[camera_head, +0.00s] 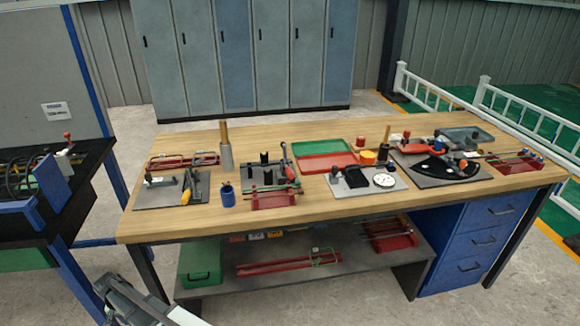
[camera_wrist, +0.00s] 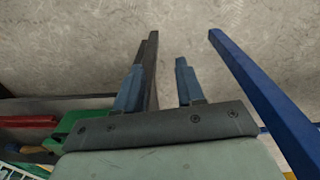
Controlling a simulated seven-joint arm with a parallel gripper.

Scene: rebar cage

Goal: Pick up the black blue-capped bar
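I cannot single out the black blue-capped bar in either view; bars and caps are too small to tell apart. Thin bars lie in a red rack (camera_head: 273,200) at the table's front middle, and in another red rack (camera_head: 518,163) at the right end. My gripper (camera_wrist: 160,76) shows in the wrist view with its two blue-grey fingers apart and nothing between them. It points over bare concrete floor. In the head view, a grey part of my arm is at the bottom left, low beside the table and away from the racks.
The wooden workbench (camera_head: 170,228) holds a blue cup (camera_head: 228,197), grey plates with tools, and green and red trays. Its lower shelf carries a green box (camera_head: 200,264) and red racks. A blue post (camera_wrist: 262,95) and a dark post stand close to my gripper.

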